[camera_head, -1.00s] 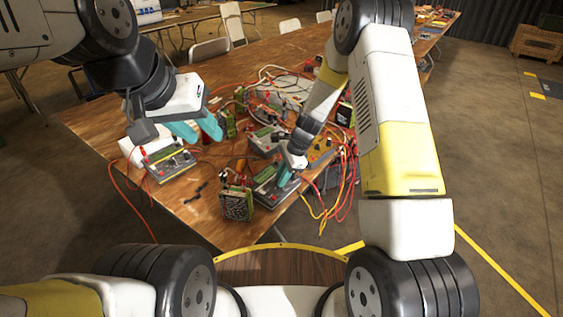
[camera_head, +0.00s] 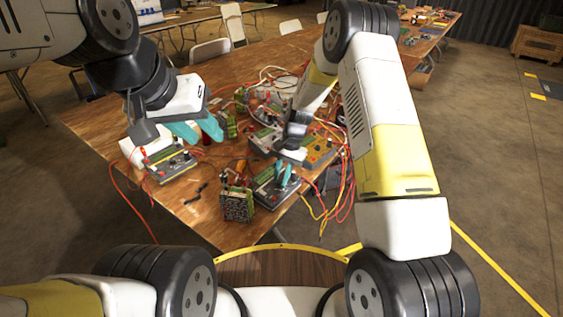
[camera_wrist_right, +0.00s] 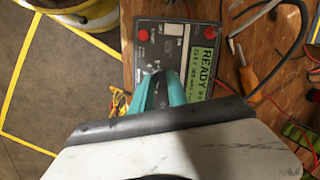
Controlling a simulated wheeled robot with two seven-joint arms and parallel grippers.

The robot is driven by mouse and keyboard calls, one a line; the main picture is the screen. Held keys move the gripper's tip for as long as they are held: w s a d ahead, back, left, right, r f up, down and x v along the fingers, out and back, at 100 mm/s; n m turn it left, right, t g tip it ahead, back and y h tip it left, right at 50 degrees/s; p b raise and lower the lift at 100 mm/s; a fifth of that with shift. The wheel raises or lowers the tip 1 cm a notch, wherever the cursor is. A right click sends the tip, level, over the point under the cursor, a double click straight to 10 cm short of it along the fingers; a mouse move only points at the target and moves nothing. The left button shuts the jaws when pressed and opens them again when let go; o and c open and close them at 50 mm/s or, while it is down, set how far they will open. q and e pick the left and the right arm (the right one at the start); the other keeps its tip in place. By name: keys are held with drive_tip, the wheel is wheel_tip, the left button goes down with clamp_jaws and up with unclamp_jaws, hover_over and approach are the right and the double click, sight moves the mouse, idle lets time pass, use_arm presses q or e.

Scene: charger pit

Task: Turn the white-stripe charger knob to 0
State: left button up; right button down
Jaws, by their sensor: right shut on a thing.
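A grey charger (camera_head: 268,197) with a green display stands near the front corner of the table. In the right wrist view the charger (camera_wrist_right: 160,48) shows red buttons and a READY display (camera_wrist_right: 201,68). My right gripper (camera_head: 283,172) is on this charger's face; its teal fingers (camera_wrist_right: 157,84) are shut on a knob, mostly hidden between the tips. My left gripper (camera_head: 198,131) is open and empty, above and beside another charger (camera_head: 172,168) on the left.
A battery pack with green sides (camera_head: 237,206) stands just left of the charger. A yellow charger (camera_head: 319,150) and tangled cables (camera_head: 345,190) lie behind and right. In the right wrist view an orange-handled tool (camera_wrist_right: 248,75) lies beside the charger. Bare wood (camera_head: 215,225) shows at the front.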

drive_tip(key=shift+w+n, duration=0.1)
drive_tip(key=shift+n, duration=0.5)
drive_tip(key=c, duration=1.3)
unclamp_jaws()
drive_tip(key=v, duration=0.7)
drive_tip(key=shift+r, duration=0.45)
drive_tip(key=shift+a, duration=0.1)
